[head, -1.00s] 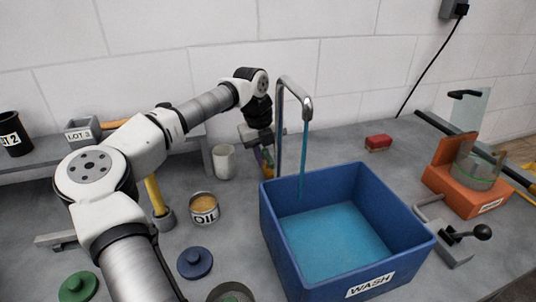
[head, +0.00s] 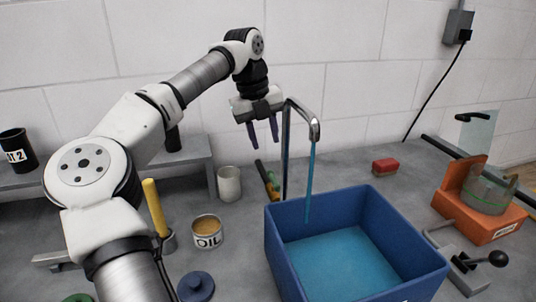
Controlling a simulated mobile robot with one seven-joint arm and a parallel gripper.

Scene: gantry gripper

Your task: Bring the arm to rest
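My gripper (head: 264,134) hangs in the air in the head view, beside and left of the tap's top, above the back of the bench. It points down. Its two dark fingers are spread apart with nothing between them. My arm reaches from the lower left up to it.
The tap (head: 314,128) pours into the blue wash tub (head: 357,205). An oil tin (head: 207,232) stands front left. A red block (head: 385,166) lies behind the tub. An orange fixture (head: 478,210) and a black-knobbed lever (head: 498,258) are at right.

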